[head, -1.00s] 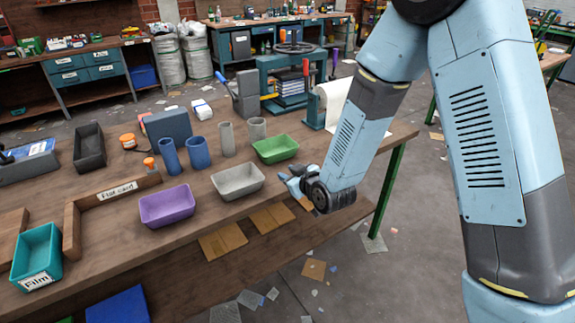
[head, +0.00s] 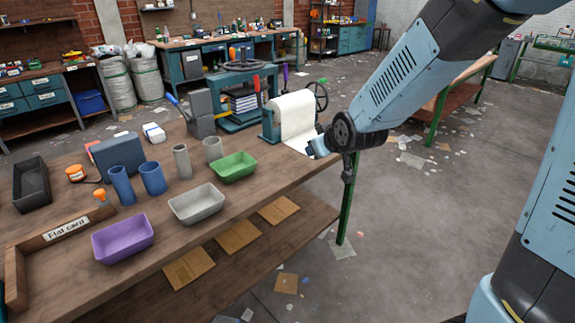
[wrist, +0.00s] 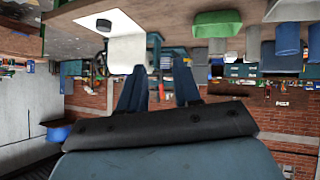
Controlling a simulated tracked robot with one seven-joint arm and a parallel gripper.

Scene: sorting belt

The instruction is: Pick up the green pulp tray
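The green pulp tray (head: 234,167) stands upright on the wooden bench near its right edge, just behind the grey tray (head: 197,203). In the wrist view, which looks upside down, the green tray (wrist: 217,24) is at the top, right of the fingers. My gripper (head: 318,148) is to the right of the green tray, by the bench's right end and close to the white paper roll. In the wrist view my gripper (wrist: 158,88) has its two fingers apart with nothing between them. In the head view the fingertips are small and partly hidden.
A purple tray (head: 123,238) sits at the front. Blue tubes (head: 152,178) and grey tubes (head: 181,161) stand left of the green tray. The paper roll (head: 296,113) and a teal press (head: 240,100) are behind it.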

